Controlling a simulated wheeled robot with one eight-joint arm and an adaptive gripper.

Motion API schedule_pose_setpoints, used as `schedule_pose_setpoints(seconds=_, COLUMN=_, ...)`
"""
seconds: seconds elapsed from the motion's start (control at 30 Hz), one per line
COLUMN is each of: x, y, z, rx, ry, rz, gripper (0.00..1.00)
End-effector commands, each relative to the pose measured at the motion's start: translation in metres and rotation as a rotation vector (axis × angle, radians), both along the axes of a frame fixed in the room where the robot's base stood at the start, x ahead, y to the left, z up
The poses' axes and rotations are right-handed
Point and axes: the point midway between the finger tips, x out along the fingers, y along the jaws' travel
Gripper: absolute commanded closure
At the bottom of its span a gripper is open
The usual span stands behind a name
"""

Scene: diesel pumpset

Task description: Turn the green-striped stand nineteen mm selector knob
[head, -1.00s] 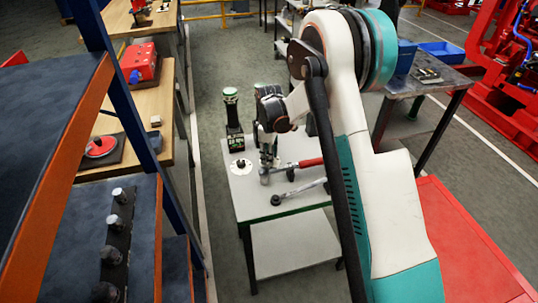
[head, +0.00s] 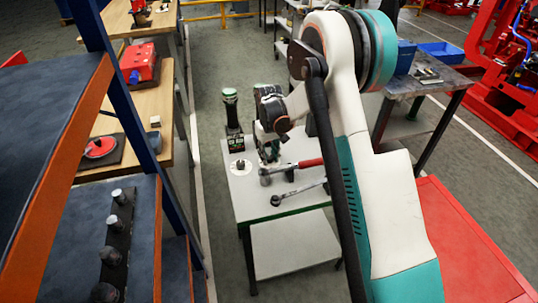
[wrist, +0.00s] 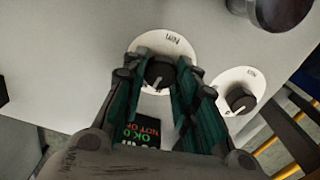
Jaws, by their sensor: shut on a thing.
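In the wrist view, my gripper (wrist: 160,85) is shut on a dark round knob (wrist: 158,73) at the centre of a white dial plate (wrist: 180,44). The fingers stand on either side of it. A second dark knob (wrist: 239,100) on its own white dial is to the right, untouched. In the head view, my gripper (head: 269,152) is low over the grey tabletop, hiding the held knob. The free dial (head: 241,167) shows to its left. A black stand with a green-ringed top (head: 231,110) rises behind. I cannot tell which stand the held knob belongs to.
A small black label (wrist: 148,132) with green and red letters is near the knob. A blue shelf (head: 85,235) stands at the left.

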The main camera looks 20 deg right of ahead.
Motion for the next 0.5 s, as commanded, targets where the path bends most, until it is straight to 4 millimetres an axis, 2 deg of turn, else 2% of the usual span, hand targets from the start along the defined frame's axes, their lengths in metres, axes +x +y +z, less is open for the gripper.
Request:
schedule_pose_setpoints(seconds=0.2, x=0.0, y=-0.0004, z=-0.0003, rx=0.0, ry=0.0, rz=-0.094, gripper=0.97)
schedule_pose_setpoints(seconds=0.5, x=0.0, y=-0.0005, z=-0.0003, rx=0.0, ry=0.0, rz=-0.142, gripper=0.97)
